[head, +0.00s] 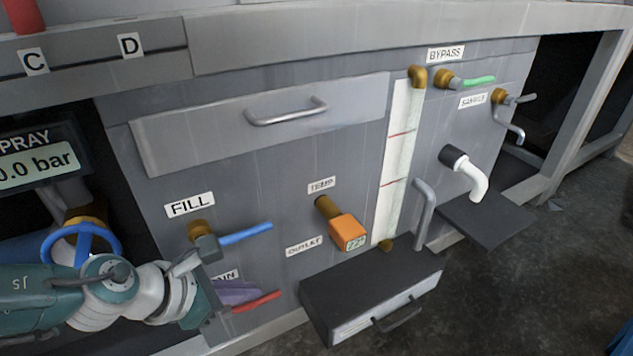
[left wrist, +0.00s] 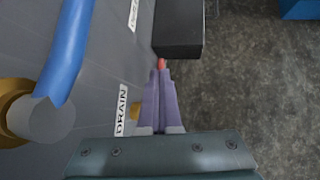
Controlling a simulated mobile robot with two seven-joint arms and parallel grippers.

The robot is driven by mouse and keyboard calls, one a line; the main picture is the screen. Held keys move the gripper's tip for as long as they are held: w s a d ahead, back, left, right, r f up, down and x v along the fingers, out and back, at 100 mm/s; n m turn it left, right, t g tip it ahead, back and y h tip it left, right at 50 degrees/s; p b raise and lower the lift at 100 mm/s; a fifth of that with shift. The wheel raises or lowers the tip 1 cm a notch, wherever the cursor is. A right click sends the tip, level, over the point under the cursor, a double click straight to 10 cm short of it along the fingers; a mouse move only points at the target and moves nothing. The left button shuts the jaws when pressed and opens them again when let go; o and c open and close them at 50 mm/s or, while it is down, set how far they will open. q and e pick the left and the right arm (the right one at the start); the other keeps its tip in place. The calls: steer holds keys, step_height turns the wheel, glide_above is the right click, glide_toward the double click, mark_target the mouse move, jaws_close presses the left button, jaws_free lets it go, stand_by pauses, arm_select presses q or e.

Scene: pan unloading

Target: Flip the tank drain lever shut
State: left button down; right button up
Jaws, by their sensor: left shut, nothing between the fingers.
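The red drain lever (head: 257,301) sits low on the grey tank front in the head view, pointing right and roughly level. Its valve body and part of the DRAIN label (head: 226,277) are hidden behind my left gripper. My left gripper (head: 245,291), with purple fingers, is shut and empty beside the lever. In the left wrist view the shut fingertips (left wrist: 160,72) lie in line with the lever's red end (left wrist: 161,63); I cannot tell whether they touch it. A brass part (left wrist: 135,111) shows by the DRAIN label (left wrist: 122,108). My right gripper is not in view.
The blue FILL lever (head: 246,233) is just above my left gripper. A dark box-shaped tray (head: 350,285) juts out right of the red lever, near the fingertips. The orange TEMP gauge (head: 347,232) is above it. Open floor (head: 480,300) lies to the right.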

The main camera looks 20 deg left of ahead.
arm_select(q)
steer(key=p+v, duration=0.2)
steer(key=v, duration=0.2)
steer(key=shift+s+a+r, duration=0.1)
steer(key=shift+r, duration=0.05)
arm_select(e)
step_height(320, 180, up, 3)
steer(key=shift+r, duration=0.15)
